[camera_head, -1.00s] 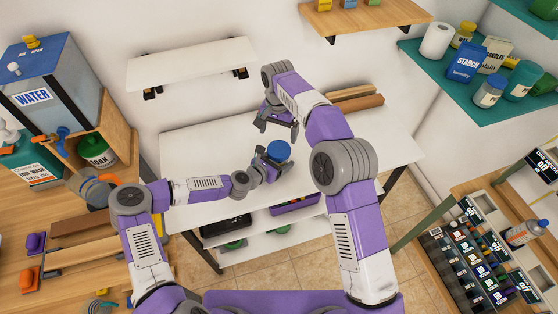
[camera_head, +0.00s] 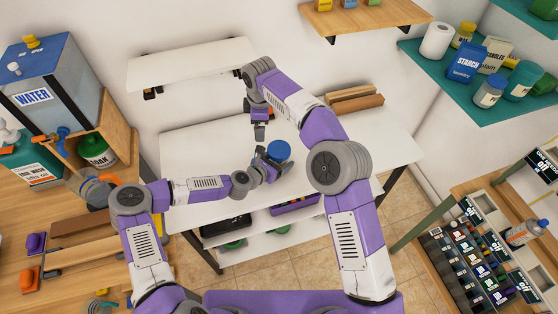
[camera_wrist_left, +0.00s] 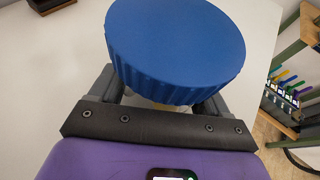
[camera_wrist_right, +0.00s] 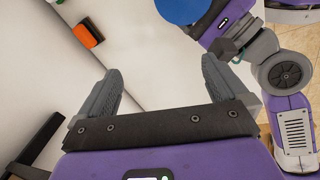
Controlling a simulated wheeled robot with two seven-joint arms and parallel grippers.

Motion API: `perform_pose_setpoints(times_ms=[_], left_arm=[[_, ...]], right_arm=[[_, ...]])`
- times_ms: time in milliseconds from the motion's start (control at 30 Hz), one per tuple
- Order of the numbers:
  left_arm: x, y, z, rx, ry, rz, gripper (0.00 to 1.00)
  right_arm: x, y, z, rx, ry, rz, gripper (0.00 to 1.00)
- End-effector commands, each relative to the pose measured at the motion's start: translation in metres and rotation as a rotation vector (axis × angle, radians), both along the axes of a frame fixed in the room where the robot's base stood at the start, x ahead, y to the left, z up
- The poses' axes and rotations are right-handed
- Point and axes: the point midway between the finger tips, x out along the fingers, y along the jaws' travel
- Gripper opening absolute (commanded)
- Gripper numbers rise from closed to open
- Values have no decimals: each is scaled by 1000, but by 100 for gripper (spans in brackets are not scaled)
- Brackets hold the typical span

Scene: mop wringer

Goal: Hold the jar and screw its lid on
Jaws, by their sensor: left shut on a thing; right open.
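The blue lid (camera_head: 278,151) sits on top of the jar, over the white table (camera_head: 350,135). In the left wrist view the ribbed lid (camera_wrist_left: 175,50) covers nearly all of the jar; only a thin pale yellowish part (camera_wrist_left: 160,104) shows below its rim. How tightly the lid sits cannot be told. My left gripper (camera_head: 268,166) is shut on the jar under the lid. My right gripper (camera_head: 259,132) is open and empty, pointing down behind and left of the lid. In the right wrist view its fingers (camera_wrist_right: 155,85) are apart, and the lid (camera_wrist_right: 183,9) is at the top edge.
A white wall shelf (camera_head: 190,65) is behind the right gripper. A wooden bench with a water tank (camera_head: 52,85) is at left. The table's right part is clear.

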Motion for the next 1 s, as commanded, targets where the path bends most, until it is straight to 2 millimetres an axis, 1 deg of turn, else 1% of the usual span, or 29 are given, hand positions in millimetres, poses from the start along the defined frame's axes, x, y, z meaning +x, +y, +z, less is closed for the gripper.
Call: perform_pose_setpoints(times_ms=[100,200,300,400,600,900,1000], left_arm=[[0,0,0,-1,-1,0,0],[0,0,0,-1,-1,0,0],[0,0,0,-1,-1,0,0],[0,0,0,-1,-1,0,0],[0,0,0,-1,-1,0,0],[0,0,0,-1,-1,0,0],[0,0,0,-1,-1,0,0]], right_arm=[[-3,-12,-6,-46,23,214,100],[-7,-25,-11,-78,57,376,100],[-13,-38,-16,-100,99,511,100],[-17,-48,-19,-112,131,608,100],[-21,-57,-21,-117,159,697,100],[-22,-57,-22,-118,160,701,100],[-22,-57,-25,-118,161,701,100]])
